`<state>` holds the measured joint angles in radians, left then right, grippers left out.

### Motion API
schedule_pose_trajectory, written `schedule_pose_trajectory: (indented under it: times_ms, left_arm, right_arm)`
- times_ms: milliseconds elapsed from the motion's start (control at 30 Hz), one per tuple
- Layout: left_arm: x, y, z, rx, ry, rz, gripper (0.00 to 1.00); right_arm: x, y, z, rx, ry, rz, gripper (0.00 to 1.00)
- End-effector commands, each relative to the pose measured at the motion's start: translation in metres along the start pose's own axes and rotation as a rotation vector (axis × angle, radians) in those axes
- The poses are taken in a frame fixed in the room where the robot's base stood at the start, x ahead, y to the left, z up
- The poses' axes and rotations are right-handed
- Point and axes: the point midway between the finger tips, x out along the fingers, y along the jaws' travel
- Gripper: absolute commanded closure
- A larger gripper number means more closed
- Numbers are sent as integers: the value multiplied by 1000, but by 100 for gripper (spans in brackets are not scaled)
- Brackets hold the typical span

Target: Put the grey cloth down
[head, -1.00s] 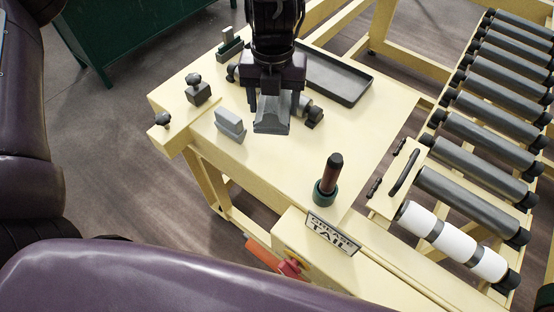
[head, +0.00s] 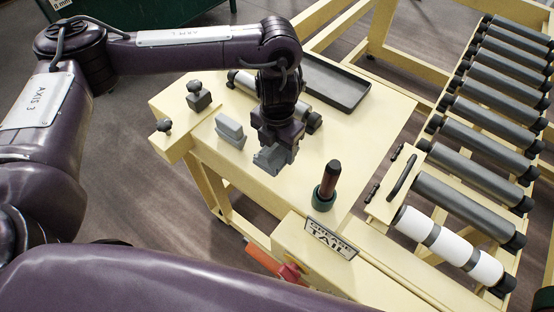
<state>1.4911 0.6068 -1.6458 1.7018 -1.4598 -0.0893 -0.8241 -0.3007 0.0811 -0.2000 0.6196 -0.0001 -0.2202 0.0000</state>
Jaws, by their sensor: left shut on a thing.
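The grey cloth (head: 268,160) is a small folded grey piece at the tips of my left gripper (head: 274,148). My left gripper points down over the cream table (head: 350,135) and is shut on the cloth. Whether the cloth touches the table top, I cannot tell. My right gripper is not in view.
A grey block (head: 230,131) stands left of the gripper. Black knobs (head: 198,98) sit at the table's left edge. A dark tray (head: 338,82) lies at the back. A brown-handled tool in a green holder (head: 326,188) stands right front. Rollers (head: 480,150) run along the right.

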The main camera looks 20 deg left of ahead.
Motion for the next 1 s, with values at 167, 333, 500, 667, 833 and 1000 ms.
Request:
schedule_pose_trajectory:
  times_ms: [167, 333, 500, 667, 833, 1000]
  left_arm:
    - [25, 0, 0, -1, 1, -1, 55]
    - [38, 0, -1, -2, 2, 0, 55]
    - [61, -1, -1, -1, 2, -1, 55]
    - [65, -1, 0, 0, -2, 1, 55]
    - [65, 0, 0, 0, -2, 2, 55]
    - [68, 0, 0, 0, -1, 2, 33]
  right_arm:
    - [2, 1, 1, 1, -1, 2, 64]
    - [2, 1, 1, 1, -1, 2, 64]
    - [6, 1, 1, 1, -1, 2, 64]
    - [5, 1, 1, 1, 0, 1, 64]
    - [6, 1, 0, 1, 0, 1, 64]
    - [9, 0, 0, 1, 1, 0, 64]
